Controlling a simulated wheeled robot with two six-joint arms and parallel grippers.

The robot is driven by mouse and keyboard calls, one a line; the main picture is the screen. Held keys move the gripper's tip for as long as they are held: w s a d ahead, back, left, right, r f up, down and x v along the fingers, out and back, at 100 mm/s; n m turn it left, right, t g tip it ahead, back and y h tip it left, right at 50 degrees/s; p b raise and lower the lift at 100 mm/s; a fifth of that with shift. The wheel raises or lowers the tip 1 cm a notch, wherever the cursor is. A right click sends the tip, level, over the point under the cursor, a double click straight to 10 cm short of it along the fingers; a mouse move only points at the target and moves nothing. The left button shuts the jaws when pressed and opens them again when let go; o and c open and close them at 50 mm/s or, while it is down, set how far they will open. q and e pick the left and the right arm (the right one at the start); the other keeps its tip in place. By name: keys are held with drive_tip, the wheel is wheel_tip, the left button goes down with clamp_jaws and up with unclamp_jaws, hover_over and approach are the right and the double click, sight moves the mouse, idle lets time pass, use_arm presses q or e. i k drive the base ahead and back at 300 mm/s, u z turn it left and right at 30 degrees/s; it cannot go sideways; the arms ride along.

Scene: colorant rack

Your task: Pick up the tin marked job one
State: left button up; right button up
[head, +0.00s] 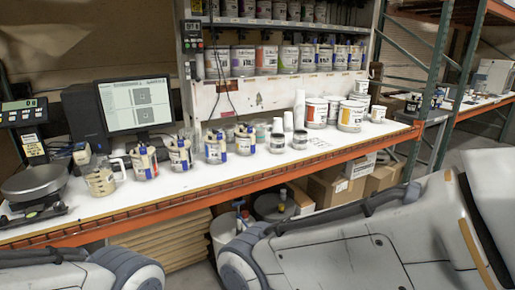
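No tin shows a readable "job one" marking at this size, so I cannot tell which one it is. Neither of my grippers is in view. Large grey-white arm parts fill the bottom edge and lower right.
Several containers with blue marks (180,155) line the left half of the bench, beside a clear jug (99,179). A scale (35,182) and a monitor (138,103) stand at left. Shelves of tins (266,60) rise behind. The bench front has an orange beam (205,198).

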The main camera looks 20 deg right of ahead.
sight(277, 139)
drive_tip(key=z, duration=0.75)
drive_tip(key=i, duration=0.85)
drive_tip(key=z, duration=0.7)
drive_tip(key=i, duration=1.4)
drive_tip(key=u, duration=1.3)
drive_tip(key=i, duration=0.6)
drive_tip(key=u, duration=0.6)
